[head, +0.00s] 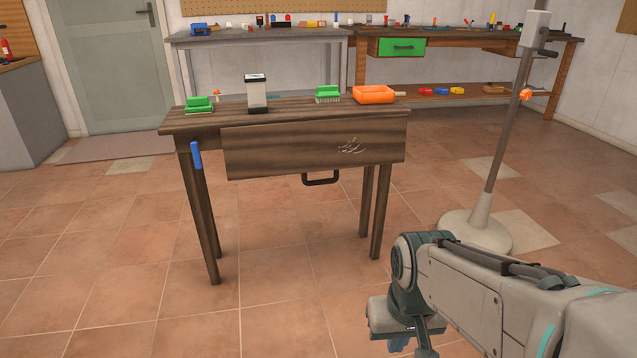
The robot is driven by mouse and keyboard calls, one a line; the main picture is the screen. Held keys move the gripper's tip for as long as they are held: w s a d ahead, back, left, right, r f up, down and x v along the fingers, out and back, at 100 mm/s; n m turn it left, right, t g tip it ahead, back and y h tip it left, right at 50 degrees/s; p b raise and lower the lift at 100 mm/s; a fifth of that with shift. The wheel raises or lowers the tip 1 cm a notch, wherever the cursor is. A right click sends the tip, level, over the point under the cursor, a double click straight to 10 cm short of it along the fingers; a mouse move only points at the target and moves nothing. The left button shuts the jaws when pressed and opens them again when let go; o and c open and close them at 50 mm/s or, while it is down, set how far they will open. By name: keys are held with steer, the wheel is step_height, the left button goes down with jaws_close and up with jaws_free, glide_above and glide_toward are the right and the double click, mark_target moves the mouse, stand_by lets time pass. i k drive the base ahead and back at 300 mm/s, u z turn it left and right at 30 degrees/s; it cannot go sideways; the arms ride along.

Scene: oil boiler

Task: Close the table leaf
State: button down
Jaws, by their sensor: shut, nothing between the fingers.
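The dark wooden table (290,107) stands ahead of me, left of centre. Its leaf (270,150) hangs down along the front side, with pale scratch marks on its right part. A black handle (321,181) sticks out below the leaf's lower edge. A blue lever-like part (196,155) sits at the front left corner, beside the leaf. My gripper (405,343) is at the bottom, right of centre, nearer to me than the table and apart from it. It is shut and empty; its fingertips are partly cut off by the frame edge.
A pole on a round base (475,229) stands to the right. Workbenches (440,47) line the back wall. The tiled floor before the table is clear.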

mark_target(249, 153)
steer(key=z, duration=0.05)
steer(key=k, duration=0.5)
steer(key=u, duration=0.8)
steer(key=i, duration=1.7)
steer(key=z, duration=1.35)
steer(key=i, duration=0.3)
steer(key=z, duration=0.2)
